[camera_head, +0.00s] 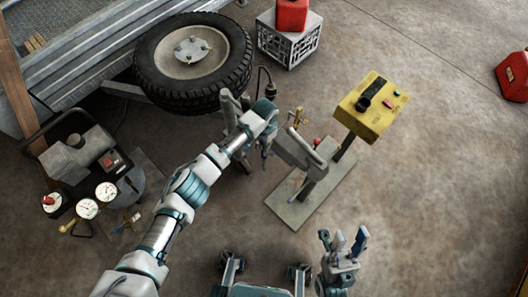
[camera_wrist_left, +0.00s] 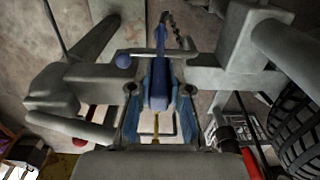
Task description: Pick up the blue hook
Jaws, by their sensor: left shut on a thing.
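The blue hook (camera_wrist_left: 158,82) shows in the left wrist view, upright between the fingers of my left gripper (camera_wrist_left: 159,100). The gripper is shut on it. A dark chain rises behind its top, and a blue ball sits to its left. In the head view my left gripper (camera_head: 264,132) is at the middle, between the tyre and the yellow box. There the hook is mostly hidden, and I cannot tell its outline. My right gripper (camera_head: 343,240) is low in the head view, open and empty, away from the hook.
A yellow box on a post (camera_head: 377,105) stands right of my left gripper, above a grey base plate (camera_head: 336,203). A mounted tyre (camera_head: 233,60) is behind. A grey crate (camera_head: 291,43) bears a red can (camera_head: 292,15). Gauges (camera_head: 88,208) are at left.

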